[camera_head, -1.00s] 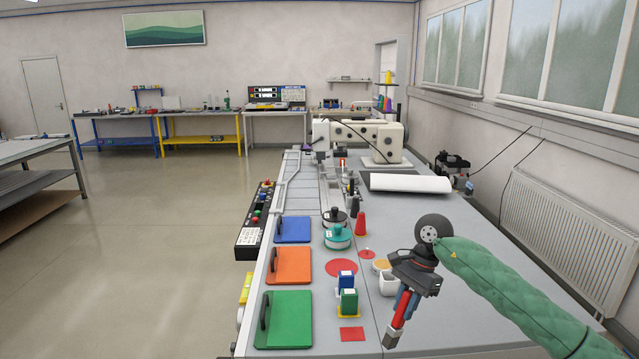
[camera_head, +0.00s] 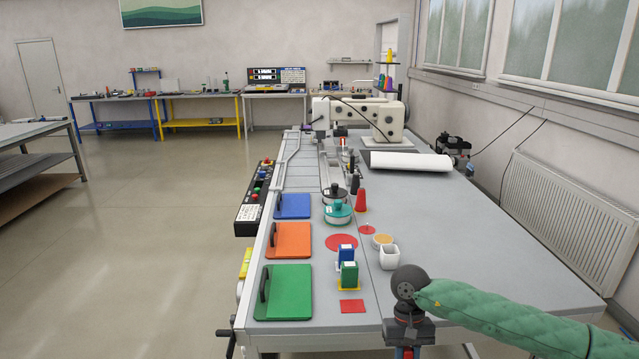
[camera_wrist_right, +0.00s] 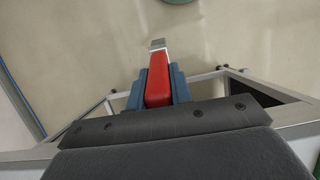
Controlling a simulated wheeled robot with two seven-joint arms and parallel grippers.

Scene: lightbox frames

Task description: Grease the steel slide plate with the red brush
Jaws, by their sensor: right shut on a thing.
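My right gripper (camera_wrist_right: 158,88) is shut on the red brush (camera_wrist_right: 158,78). In the right wrist view the red handle sits between the blue fingers, and a pale metal end points away over the floor. In the head view this gripper (camera_head: 407,352) is at the bottom edge, by the table's front edge, and most of it is cut off. A grey steel track (camera_head: 327,165) runs along the table toward the sewing machine. I cannot tell which part is the steel slide plate. My left gripper is not in view.
Blue (camera_head: 293,206), orange (camera_head: 290,240) and green (camera_head: 284,292) boards with handles line the table's left side. The right side of the table (camera_head: 470,230) is clear.

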